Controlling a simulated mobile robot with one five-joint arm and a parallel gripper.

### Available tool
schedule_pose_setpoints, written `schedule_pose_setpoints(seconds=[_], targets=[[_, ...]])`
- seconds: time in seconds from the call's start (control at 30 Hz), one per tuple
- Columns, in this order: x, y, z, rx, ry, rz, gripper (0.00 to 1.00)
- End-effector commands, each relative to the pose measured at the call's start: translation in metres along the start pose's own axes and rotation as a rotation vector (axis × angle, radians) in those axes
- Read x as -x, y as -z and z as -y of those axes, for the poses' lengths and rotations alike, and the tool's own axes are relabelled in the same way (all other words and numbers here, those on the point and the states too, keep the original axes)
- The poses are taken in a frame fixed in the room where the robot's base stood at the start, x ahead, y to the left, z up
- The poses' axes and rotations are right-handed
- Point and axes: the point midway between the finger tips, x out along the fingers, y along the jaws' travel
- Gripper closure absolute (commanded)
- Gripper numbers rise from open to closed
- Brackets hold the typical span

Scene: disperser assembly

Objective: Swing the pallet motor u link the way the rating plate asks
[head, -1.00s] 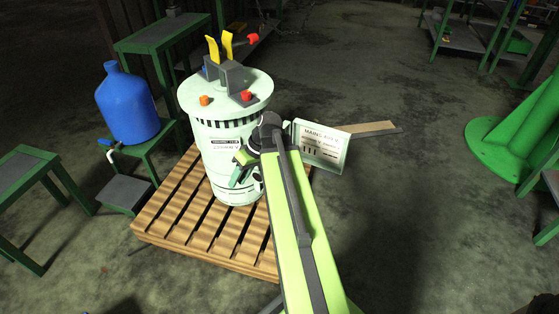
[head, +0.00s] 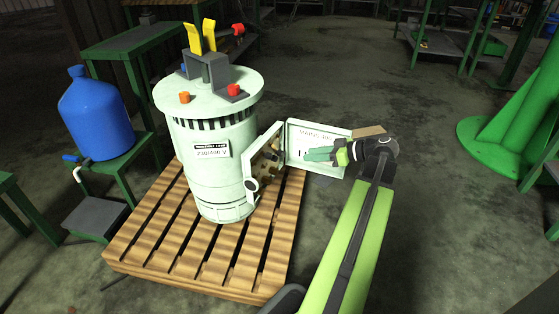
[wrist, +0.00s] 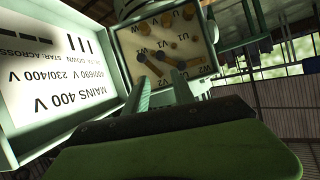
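The pale green pallet motor (head: 212,150) stands upright; its rating plate (head: 213,150) appears to read 230/400 V. Its open terminal box (head: 266,160) faces right and also shows in the wrist view (wrist: 125,50), with labelled terminals and brass-coloured links (wrist: 178,68). I cannot tell which bar is the u link. The open lid (head: 303,135) reads MAINS 400 V; in the wrist view the lid (wrist: 50,70) is upside down, with link diagrams. My gripper (head: 312,154) is in front of the lid, right of the box. Its fingers (wrist: 163,88) are apart and empty, pointing toward the terminals.
The motor stands on a wooden pallet (head: 150,236). A blue jug (head: 105,115) sits on a green stand to the left. A grey bracket with yellow levers (head: 202,38) tops the motor. A green cone-shaped base (head: 500,145) is at right. Floor between is mostly clear.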

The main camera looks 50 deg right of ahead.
Motion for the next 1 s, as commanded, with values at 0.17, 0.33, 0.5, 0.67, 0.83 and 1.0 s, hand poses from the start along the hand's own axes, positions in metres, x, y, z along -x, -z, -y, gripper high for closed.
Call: schedule_pose_setpoints(seconds=[0.17,0.33,0.5,0.67,0.83,1.0], targets=[[-0.05,-0.005,0.0,0.002,0.004,0.001,0.69],[-0.092,-0.005,0.0,0.002,0.003,0.001,0.69],[-0.122,-0.004,0.0,0.0,0.002,0.001,0.69],[-0.136,-0.002,0.0,0.0,0.001,0.001,0.69],[-0.137,-0.001,0.0,0.0,0.0,0.001,0.69],[-0.137,-0.001,0.0,0.0,0.0,0.001,0.76]])
